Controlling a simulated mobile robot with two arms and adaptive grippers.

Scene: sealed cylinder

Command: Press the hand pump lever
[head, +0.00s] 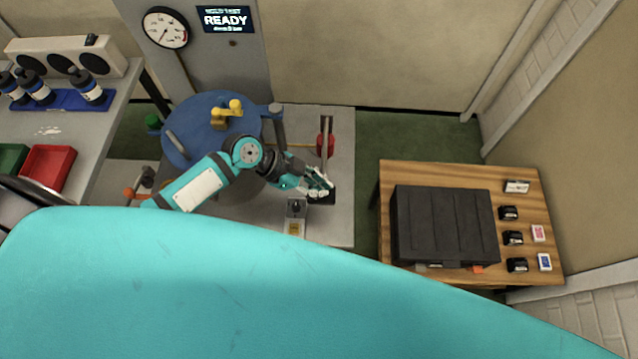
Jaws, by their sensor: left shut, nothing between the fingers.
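The hand pump appears to be the unit on the grey platform (338,230), with an upright bar (327,123) and a red part (326,146) at its back. I take the bar to be its lever, though the top-down view leaves this uncertain. My left gripper (325,185) reaches in from the left and is shut, with nothing between its fingers. Its fingertips are just in front of the red part, over a dark block (326,198). I cannot tell whether they touch it. My right gripper is not in view.
A blue round vessel top (190,120) with a yellow fitting (228,112) stands left of my gripper. A gauge (166,27) and a screen reading READY (225,19) are behind. A wooden table (430,171) with a black case (445,225) stands right. My teal body hides the foreground.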

